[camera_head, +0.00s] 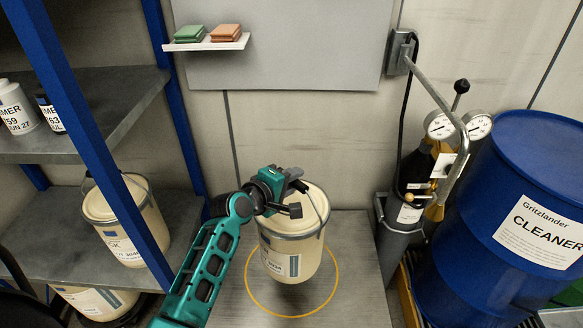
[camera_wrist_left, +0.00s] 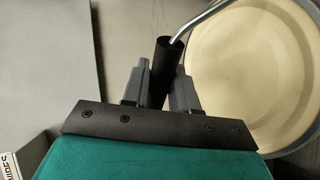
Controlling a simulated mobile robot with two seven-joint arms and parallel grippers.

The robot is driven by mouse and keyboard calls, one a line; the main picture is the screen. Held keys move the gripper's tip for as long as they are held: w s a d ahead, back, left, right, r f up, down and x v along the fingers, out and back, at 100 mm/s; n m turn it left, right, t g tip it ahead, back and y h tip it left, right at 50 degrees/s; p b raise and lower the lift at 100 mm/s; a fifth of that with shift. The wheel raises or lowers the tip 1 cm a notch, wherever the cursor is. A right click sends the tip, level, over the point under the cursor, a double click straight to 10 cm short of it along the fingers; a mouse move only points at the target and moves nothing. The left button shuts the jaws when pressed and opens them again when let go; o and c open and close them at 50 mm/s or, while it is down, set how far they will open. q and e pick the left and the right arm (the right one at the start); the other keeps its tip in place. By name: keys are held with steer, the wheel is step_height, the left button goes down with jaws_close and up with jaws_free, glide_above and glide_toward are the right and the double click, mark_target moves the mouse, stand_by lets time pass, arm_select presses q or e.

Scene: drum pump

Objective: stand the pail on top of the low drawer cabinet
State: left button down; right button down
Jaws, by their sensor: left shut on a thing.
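The cream pail (camera_head: 292,250) with a grey rim hangs upright over the grey top of the low drawer cabinet (camera_head: 360,290), within a yellow ring (camera_head: 250,293) marked there. I cannot tell whether its base touches the top. My left gripper (camera_head: 293,200) is at the pail's upper left rim, shut on the black grip of its wire handle. In the left wrist view my left gripper (camera_wrist_left: 160,85) shows its fingers around that grip, with the pail's lid (camera_wrist_left: 260,65) to the right.
A blue-posted shelf (camera_head: 85,110) with other pails and bottles stands left. A small wall ledge (camera_head: 207,43) holds two blocks. The cabinet top around the pail is bare.

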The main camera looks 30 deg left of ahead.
mark_target(298, 197)
arm_select(q)
steer(key=f+b, duration=0.1)
steer(key=f, duration=0.2)
steer(key=f+b, duration=0.1)
steer(key=f, duration=0.3)
steer(key=shift+w+a+f, duration=0.1)
steer(key=shift+w, duration=0.1)
step_height(298, 197, down, 5)
steer(key=b, duration=0.2)
steer(key=shift+b, duration=0.4)
steer(key=c, duration=1.3)
jaws_free()
steer(key=shift+s+f, duration=0.2)
steer(key=shift+f, duration=0.3)
steer(key=o, duration=0.4)
steer(key=shift+r, duration=0.1)
steer(key=shift+s, duration=0.1)
